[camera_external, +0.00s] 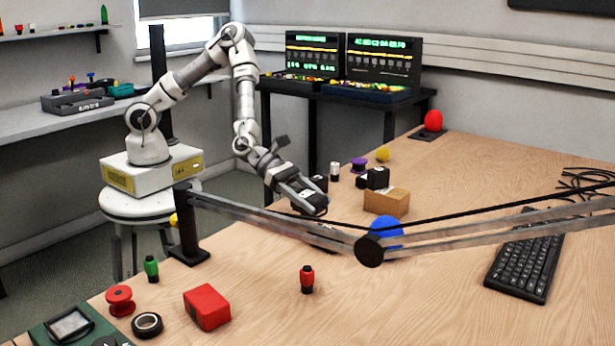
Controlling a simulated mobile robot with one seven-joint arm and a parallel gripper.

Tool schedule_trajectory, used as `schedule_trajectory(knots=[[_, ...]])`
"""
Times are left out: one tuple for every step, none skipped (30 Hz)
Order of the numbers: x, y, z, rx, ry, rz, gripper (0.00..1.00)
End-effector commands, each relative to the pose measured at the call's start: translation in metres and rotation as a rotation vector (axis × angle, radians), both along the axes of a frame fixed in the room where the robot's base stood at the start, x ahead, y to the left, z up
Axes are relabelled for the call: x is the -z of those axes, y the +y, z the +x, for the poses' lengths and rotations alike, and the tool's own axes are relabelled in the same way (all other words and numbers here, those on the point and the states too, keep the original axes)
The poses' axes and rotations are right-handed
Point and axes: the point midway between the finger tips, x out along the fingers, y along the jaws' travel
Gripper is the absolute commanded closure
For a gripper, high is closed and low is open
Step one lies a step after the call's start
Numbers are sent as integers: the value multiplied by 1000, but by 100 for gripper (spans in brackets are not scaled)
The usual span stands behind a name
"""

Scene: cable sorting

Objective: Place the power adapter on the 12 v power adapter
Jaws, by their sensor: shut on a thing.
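My gripper (309,196) reaches down to the far left part of the wooden table. It is shut on a small black block with a pale mark, which looks like a power adapter (307,209). The fingers cover part of it, and I cannot tell whether it touches the table. Another small black block (320,182) shows just behind the fingers. A black block with a white mark, like a power adapter (378,177), stands to the right behind a brown box. No 12 V label is readable, so I cannot tell which one is the 12 V adapter.
The brown box (386,203), blue ball (386,232), white-and-black cylinder (334,171) and purple spool (359,165) are near my gripper. A metal bar with a black cable (490,232) crosses in front. A keyboard (525,262) lies right.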

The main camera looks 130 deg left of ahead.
Motion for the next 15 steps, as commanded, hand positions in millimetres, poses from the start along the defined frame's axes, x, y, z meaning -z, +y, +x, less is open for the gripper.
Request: schedule_trajectory(knots=[[6,7,4,-3,-1,-1,100],[7,10,5,-1,-2,-1,100],[9,13,7,-1,-2,-1,100],[10,15,7,0,-1,0,100],[11,16,8,1,-1,0,100],[12,17,8,1,0,1,100],[14,17,8,2,0,0,100],[16,17,8,2,0,0,100],[21,17,8,2,0,0,100],[25,17,8,1,0,0,100],[30,17,8,1,0,0,100],[36,16,8,1,1,-2,100],[42,16,8,2,1,-1,100],[46,16,8,2,1,-1,100],[50,16,9,2,0,-1,100]])
